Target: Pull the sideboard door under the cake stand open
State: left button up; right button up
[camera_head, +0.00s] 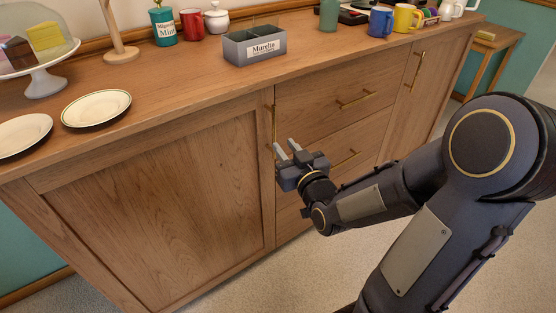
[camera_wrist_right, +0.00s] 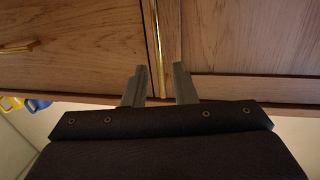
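The closed wooden sideboard door (camera_head: 150,205) fills the left part of the sideboard, below the cake stand (camera_head: 44,84). Its thin upright brass handle (camera_head: 273,122) is at the door's right edge. My right gripper (camera_head: 286,148) is at the handle's lower part, with its two grey fingers pointing towards the sideboard. In the right wrist view the handle (camera_wrist_right: 155,45) runs between the spread fingers of the gripper (camera_wrist_right: 158,67). The gripper is open; I cannot tell the exact depth of the handle between the fingers. My left gripper is not in view.
Drawers with brass bar handles (camera_head: 355,98) are right of the door, and another door (camera_head: 425,92) is beyond. Plates (camera_head: 97,108), a grey box (camera_head: 255,47) and several mugs stand on top. The floor (camera_head: 290,275) before the sideboard looks clear.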

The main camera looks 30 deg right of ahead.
aim_at(275, 133)
jog(key=w, duration=0.5)
jog(key=w+d, duration=0.1)
jog(key=w, duration=0.1)
jog(key=shift+w, duration=0.3)
grip_shut()
